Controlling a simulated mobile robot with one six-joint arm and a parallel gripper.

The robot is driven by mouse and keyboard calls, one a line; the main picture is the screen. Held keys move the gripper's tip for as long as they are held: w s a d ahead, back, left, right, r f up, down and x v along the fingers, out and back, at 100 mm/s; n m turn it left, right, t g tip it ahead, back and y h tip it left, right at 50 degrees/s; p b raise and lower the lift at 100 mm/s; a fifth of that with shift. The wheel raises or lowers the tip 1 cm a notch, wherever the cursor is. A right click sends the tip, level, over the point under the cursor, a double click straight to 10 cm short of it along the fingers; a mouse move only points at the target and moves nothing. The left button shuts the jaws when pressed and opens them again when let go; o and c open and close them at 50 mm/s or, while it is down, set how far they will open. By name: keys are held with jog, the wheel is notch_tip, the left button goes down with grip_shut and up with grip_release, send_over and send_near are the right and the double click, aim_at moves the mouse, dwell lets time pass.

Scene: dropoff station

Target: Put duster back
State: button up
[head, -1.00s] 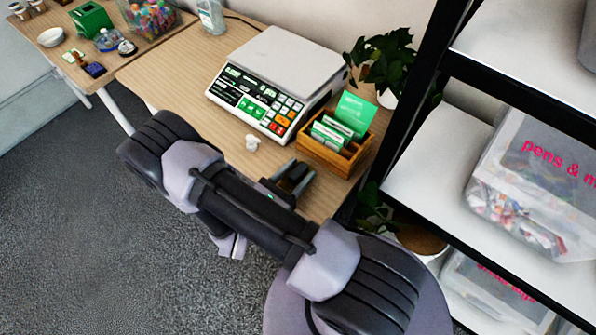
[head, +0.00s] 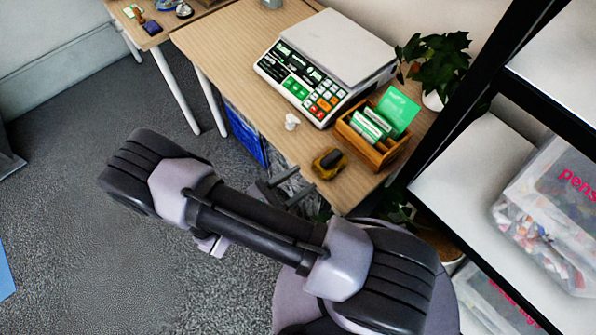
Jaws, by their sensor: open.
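What looks like the duster, a small yellow block with a dark top (head: 330,163), lies on the wooden desk (head: 222,52) near its front right corner, in front of the wooden card box (head: 376,152). My gripper (head: 288,187) is open and empty. In the picture it shows just left of and below the duster, off the desk's front edge, with a gap between them. My own arm hides part of the gripper.
A scale (head: 325,65) stands behind the duster, with a small white item (head: 291,121) before it. A potted plant (head: 440,68) stands behind the card box. A dark-framed shelf (head: 465,165) with clear bins is close on the right. Open carpet lies left.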

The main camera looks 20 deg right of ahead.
jog(key=s+a+r+m+y, duration=0.1)
jog(key=s+r+m+y, duration=0.2)
jog(key=r+m+y, duration=0.6)
jog(key=s+a+r+m+y, duration=0.2)
jog(key=s+r+m+y, duration=0.2)
jog(key=r+m+y, duration=0.5)
notch_tip(320, 180, up, 13)
jog(key=m, duration=0.7)
jog(key=shift+a+r+m, duration=0.15)
jog(key=shift+r+m, duration=0.05)
jog(key=shift+m, duration=0.1)
